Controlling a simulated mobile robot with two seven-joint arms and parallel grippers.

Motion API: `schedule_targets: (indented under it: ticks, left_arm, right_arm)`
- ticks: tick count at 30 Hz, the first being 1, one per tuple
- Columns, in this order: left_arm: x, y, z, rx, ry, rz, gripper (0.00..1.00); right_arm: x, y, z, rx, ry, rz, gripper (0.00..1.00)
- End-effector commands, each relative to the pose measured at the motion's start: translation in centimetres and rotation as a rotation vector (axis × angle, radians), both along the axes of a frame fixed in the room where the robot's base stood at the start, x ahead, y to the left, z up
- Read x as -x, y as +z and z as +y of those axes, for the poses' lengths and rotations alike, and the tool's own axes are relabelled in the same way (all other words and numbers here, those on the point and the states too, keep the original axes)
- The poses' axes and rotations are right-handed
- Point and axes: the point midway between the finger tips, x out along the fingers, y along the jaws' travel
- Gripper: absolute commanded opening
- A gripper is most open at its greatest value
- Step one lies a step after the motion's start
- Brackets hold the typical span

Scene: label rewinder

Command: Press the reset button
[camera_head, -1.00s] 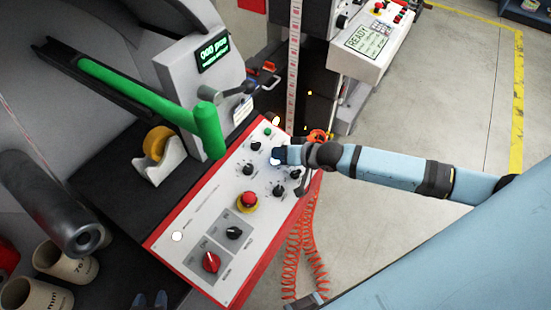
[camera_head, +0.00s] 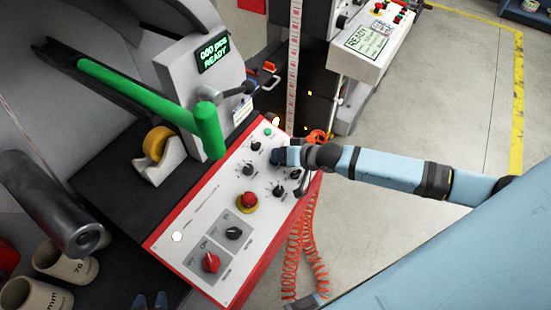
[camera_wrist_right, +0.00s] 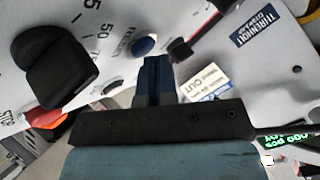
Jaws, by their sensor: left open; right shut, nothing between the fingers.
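A round blue button (camera_wrist_right: 145,46) on the light control panel (camera_head: 190,215) shows in the right wrist view just beyond my fingertips. My right gripper (camera_head: 279,157) is over the upper right of the panel in the head view and hides the button there. Its fingers are shut and empty in the wrist view (camera_wrist_right: 154,78). They look apart from the button, but the gap is hard to judge. My left gripper (camera_head: 150,301) is open at the bottom edge of the head view, away from the panel.
Black knobs (camera_head: 247,169), a red mushroom button (camera_head: 249,199) and a red rotary switch (camera_head: 211,262) crowd the panel. A large black knob (camera_wrist_right: 55,68) stands beside my fingers. A display (camera_head: 213,53) reads 000 pcs and READY. A green bar (camera_head: 140,97) crosses the left.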

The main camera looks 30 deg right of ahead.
Motion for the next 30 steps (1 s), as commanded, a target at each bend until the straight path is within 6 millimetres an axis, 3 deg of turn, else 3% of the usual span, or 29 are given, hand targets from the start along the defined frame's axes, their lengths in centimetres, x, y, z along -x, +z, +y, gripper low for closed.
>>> schedule_targets:
  ticks: [9,21,30]
  left_arm:
    - [0.0,2.0,0.0,0.0,0.0,-0.001,0.43]
    - [-0.1,2.2,0.0,0.001,0.0,-0.003,0.43]
    - [0.0,4.8,0.0,0.0,0.0,0.001,0.43]
  right_arm:
    - [0.4,1.5,-0.2,0.0,-0.001,0.002,0.0]
    - [0.4,1.6,-0.2,-0.001,0.0,0.001,0.0]
    - [0.9,4.2,-0.5,-0.001,0.0,0.001,0.0]
